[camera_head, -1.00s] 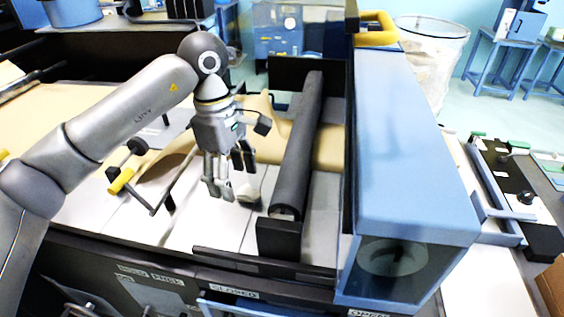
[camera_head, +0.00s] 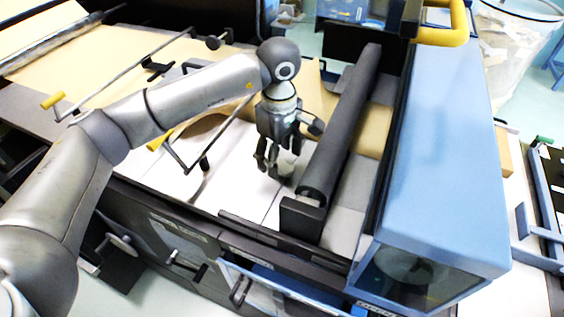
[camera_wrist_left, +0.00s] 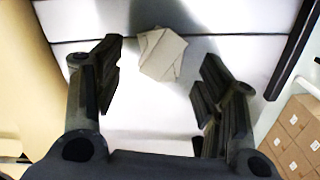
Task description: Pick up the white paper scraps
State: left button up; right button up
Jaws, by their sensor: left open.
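My left gripper (camera_head: 274,170) points down over the white bed of the machine, just left of the dark roller. In the left wrist view the two fingers of this gripper (camera_wrist_left: 160,85) stand wide apart with nothing between the pads. A crumpled whitish paper scrap (camera_wrist_left: 162,53) lies on the white surface just beyond the fingertips, roughly midway between them. In the head view the scrap is small and mostly hidden by the gripper, so I cannot tell its outline there. My right gripper is not in view.
The dark roller (camera_head: 342,125) and the blue machine housing (camera_head: 440,150) stand close to the right of the gripper. A bar with a yellow grip (camera_head: 160,138) is to the left. Brown kraft paper (camera_head: 130,75) covers the back. A clear bin (camera_head: 515,45) with paper stands at upper right.

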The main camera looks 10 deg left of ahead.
pick_arm(q)
jog(key=shift+f, duration=1.25)
jog(key=c, duration=0.8)
jog(key=shift+r, duration=0.1)
